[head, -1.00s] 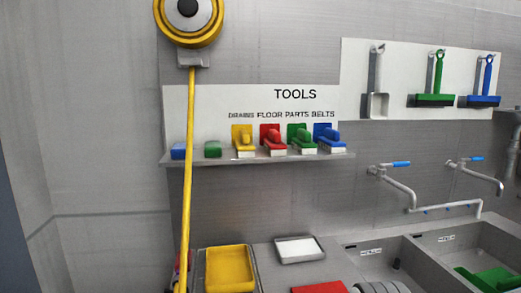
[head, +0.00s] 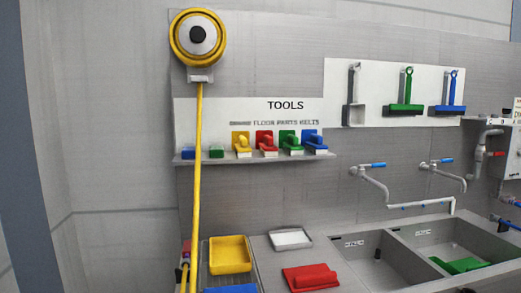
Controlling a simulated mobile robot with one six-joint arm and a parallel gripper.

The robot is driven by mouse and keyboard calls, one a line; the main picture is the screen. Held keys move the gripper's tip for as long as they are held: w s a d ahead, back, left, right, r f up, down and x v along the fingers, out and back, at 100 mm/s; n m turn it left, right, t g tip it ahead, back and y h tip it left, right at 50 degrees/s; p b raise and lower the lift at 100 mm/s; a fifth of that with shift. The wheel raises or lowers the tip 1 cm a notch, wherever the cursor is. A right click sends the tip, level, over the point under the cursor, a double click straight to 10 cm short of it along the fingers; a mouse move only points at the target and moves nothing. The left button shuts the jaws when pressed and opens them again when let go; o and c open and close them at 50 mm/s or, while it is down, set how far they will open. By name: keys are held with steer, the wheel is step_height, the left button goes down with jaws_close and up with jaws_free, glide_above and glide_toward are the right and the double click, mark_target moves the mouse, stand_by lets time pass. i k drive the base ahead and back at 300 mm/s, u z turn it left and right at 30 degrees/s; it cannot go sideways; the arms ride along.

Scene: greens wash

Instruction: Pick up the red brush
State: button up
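The red brush (head: 265,144) sits on the wall shelf (head: 255,160), under the TOOLS board and in front of a red backing square. It stands between a yellow brush (head: 242,144) on its left and a green brush (head: 290,144) on its right. Its handle faces outward and pale bristles show beneath. My gripper is not in view. Nothing touches the red brush.
A blue brush (head: 314,143) and two small blocks share the shelf. A yellow hose (head: 197,200) hangs left of the brushes, before the shelf. Below are a yellow tray (head: 230,254), a red item (head: 311,277) and sinks with taps (head: 372,178).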

mark_target(268, 148)
steer(key=z, duration=0.1)
steer(key=i, duration=0.95)
steer(key=u, duration=0.05)
